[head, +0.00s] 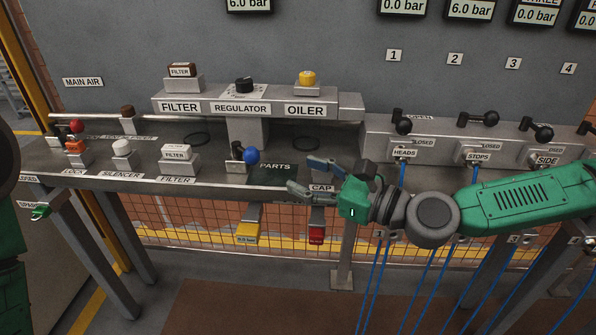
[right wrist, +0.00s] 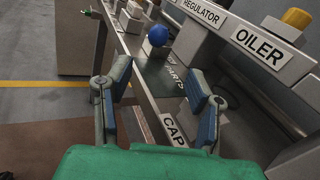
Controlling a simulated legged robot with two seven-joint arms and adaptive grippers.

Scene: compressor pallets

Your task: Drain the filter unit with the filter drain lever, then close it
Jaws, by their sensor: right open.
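A lever with a blue ball knob (head: 252,156) stands on a small grey block on the bench, left of the dark PARTS mat. In the right wrist view the blue knob (right wrist: 158,36) shows beyond my fingertips. The filter unit (head: 183,76) is a brown-topped block above the FILTER sign. A pale block labelled FILTER (head: 178,157) stands on the bench below it. I cannot tell which part is the filter drain lever. My right gripper (head: 303,174) is open and empty, right of the blue knob and apart from it, near the CAP label. My left gripper is out of view.
The PARTS mat (head: 276,173) looks empty. The regulator (head: 244,86) and yellow-topped oiler (head: 307,79) stand on the raised rail. Several black-handled valves line the right. Red (head: 76,127) and white (head: 121,148) knobs stand at the left.

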